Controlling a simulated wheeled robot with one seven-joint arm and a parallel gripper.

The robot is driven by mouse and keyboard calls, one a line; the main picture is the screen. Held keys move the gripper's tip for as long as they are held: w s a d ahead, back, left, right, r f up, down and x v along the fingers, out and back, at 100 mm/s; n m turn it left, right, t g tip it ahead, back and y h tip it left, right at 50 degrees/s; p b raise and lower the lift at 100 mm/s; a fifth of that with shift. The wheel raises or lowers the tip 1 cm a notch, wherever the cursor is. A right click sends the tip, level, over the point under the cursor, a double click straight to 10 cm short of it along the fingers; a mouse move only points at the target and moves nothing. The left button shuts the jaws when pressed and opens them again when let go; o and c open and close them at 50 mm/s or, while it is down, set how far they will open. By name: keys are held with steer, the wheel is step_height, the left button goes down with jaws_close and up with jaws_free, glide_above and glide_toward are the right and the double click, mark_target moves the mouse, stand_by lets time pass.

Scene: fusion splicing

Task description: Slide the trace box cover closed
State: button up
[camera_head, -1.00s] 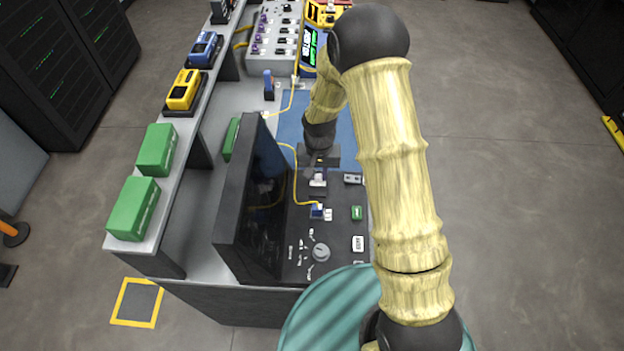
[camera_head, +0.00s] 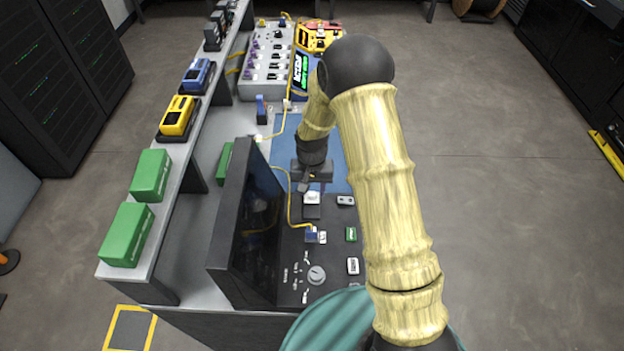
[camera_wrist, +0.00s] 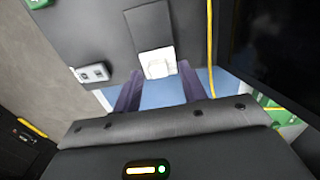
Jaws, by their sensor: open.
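What looks like the trace box is a dark panel (camera_head: 290,255) on the bench, with a knob and small labelled parts. A dark slider-like piece with a white tab (camera_head: 312,198) sits at its far end; I take this to be the cover. The white tab also shows in the wrist view (camera_wrist: 157,62), in a dark rectangular plate. My gripper (camera_head: 308,184) is over the far edge of the panel, just beyond the tab. In the wrist view its two purple-grey fingers (camera_wrist: 159,76) are spread and empty, their tips near the tab. Whether they touch it, I cannot tell.
A black screen (camera_head: 245,225) stands left of the panel. A yellow cable (camera_head: 290,200) runs beside the tab to a blue connector (camera_head: 312,235). A blue mat (camera_head: 285,140) lies beyond. A shelf with green boxes (camera_head: 127,234) is at left. Open floor is at right.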

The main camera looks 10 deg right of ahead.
mark_target(313, 192)
step_height(313, 192, up, 17)
steer(key=b, duration=0.1)
steer(key=shift+r+b, duration=0.15)
steer(key=shift+b, duration=0.25)
steer(key=shift+s+d, duration=0.1)
stand_by(0.3)
steer(key=s+d+t, duration=0.1)
steer(key=s+d, duration=0.3)
steer(key=s, duration=0.5)
steer(key=s+d+n+t, duration=0.1)
steer(key=s+d, duration=0.4)
steer(key=s, duration=0.4)
steer(key=shift+d+f+t, duration=0.15)
steer(key=shift+f+t, duration=0.1)
steer(key=shift+t, duration=0.05)
steer(key=shift+w, duration=0.1)
stand_by(1.3)
steer(key=shift+c, duration=0.6)
steer(key=shift+d, duration=0.1)
